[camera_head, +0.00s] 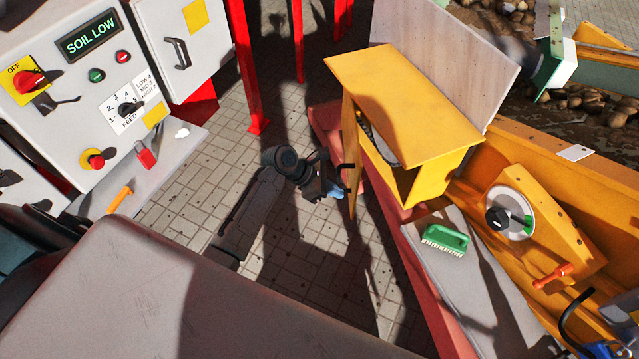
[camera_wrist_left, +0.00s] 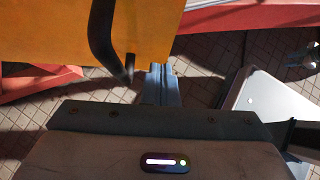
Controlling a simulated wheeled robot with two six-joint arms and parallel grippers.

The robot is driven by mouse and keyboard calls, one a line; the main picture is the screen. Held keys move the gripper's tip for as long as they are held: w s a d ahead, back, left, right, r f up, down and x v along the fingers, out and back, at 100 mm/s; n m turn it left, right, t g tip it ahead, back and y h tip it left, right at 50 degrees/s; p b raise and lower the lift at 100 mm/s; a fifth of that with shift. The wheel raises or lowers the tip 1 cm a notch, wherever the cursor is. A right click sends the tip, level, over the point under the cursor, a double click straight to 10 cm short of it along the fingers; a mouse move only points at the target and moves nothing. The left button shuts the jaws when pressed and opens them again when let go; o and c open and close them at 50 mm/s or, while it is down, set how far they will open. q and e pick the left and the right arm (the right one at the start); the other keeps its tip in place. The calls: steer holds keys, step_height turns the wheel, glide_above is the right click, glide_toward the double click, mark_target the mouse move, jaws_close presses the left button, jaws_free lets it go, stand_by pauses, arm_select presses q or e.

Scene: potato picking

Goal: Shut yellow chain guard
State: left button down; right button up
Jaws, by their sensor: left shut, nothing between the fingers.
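The yellow chain guard (camera_head: 405,85) is a box on the red frame at the centre right. Its door (camera_head: 350,150) stands open, swung out and seen nearly edge-on. Part of a grey round wheel (camera_head: 378,140) shows inside the box. A black handle (camera_head: 345,166) is on the door's outer face, and it also shows large in the left wrist view (camera_wrist_left: 103,35). My left gripper (camera_head: 337,192) is shut and empty, close to the door's lower part. In the wrist view its blue-grey fingers (camera_wrist_left: 160,84) reach the yellow panel's lower edge; contact cannot be told.
A green brush (camera_head: 445,239) lies on a grey plate right of the guard. A dial housing (camera_head: 512,220) with an orange handle (camera_head: 553,275) stands beyond. A control cabinet (camera_head: 85,85) is at left. Tiled floor (camera_head: 190,185) between is open. Red posts (camera_head: 245,65) stand behind.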

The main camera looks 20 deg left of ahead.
arm_select(q)
steer(key=shift+w+d, duration=0.25)
steer(key=shift+d, duration=0.25)
steer(key=shift+w+d, duration=0.25)
steer(key=shift+d, duration=0.25)
arm_select(e)
steer(key=shift+s+a+r, duration=0.15)
steer(key=shift+a, duration=0.45)
